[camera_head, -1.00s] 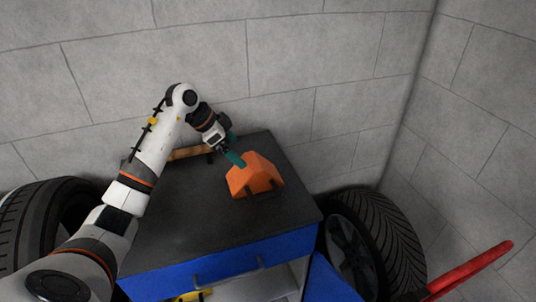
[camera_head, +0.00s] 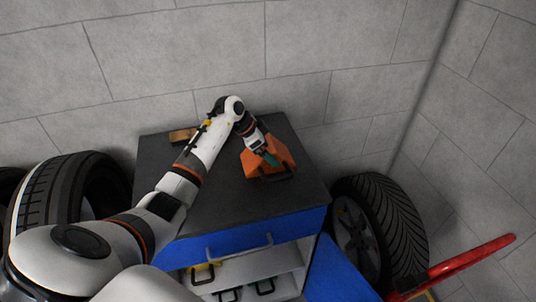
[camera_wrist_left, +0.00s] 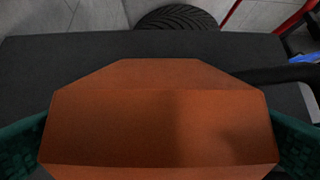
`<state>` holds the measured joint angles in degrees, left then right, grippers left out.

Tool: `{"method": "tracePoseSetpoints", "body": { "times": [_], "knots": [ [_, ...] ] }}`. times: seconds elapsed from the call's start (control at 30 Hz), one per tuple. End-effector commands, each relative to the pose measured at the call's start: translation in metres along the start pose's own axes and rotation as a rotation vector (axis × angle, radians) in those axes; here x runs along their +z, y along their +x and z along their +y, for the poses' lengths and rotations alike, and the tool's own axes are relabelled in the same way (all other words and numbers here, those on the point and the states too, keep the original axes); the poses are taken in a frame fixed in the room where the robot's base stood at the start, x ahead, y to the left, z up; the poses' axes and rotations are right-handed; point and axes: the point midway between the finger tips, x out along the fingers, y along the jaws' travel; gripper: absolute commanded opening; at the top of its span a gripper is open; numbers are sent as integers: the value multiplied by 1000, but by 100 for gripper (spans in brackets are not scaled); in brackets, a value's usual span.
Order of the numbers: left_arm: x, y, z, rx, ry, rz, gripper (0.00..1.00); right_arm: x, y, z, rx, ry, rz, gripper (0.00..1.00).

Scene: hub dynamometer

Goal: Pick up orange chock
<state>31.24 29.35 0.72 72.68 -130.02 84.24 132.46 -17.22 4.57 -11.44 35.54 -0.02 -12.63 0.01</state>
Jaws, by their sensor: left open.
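The orange chock (camera_head: 256,167) sits on the dark top of the blue cabinet (camera_head: 225,205), near its right side. In the left wrist view the chock (camera_wrist_left: 160,110) fills the middle of the picture. My left gripper (camera_head: 268,160) is over the chock from above. Its green fingers show at the left and right edges of the left wrist view, one on each side of the chock, and they are open. Part of the chock is hidden behind the gripper in the head view. My right gripper is not in view.
A small wooden block (camera_head: 183,135) lies at the back left of the cabinet top. Tyres stand at the left (camera_head: 70,195) and right (camera_head: 378,230) of the cabinet. A red bar (camera_head: 465,260) is at the lower right. A grey block wall is close behind.

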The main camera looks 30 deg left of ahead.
Motion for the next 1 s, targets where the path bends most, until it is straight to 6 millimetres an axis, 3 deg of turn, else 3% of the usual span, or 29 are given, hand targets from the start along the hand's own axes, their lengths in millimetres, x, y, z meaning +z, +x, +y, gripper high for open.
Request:
{"method": "tracePoseSetpoints", "body": {
  "times": [0.23, 0.6, 0.87, 1.0],
  "knots": [
    [0, 2, 0, 1, 0, 0, 98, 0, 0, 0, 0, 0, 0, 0],
    [2, -1, 1, 4, 2, -5, 40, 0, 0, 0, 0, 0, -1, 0],
    [4, -3, 2, 5, 3, -6, 40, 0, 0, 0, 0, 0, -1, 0],
    [12, -16, 2, 7, 4, -6, 40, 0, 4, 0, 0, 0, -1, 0]
  ]
}}
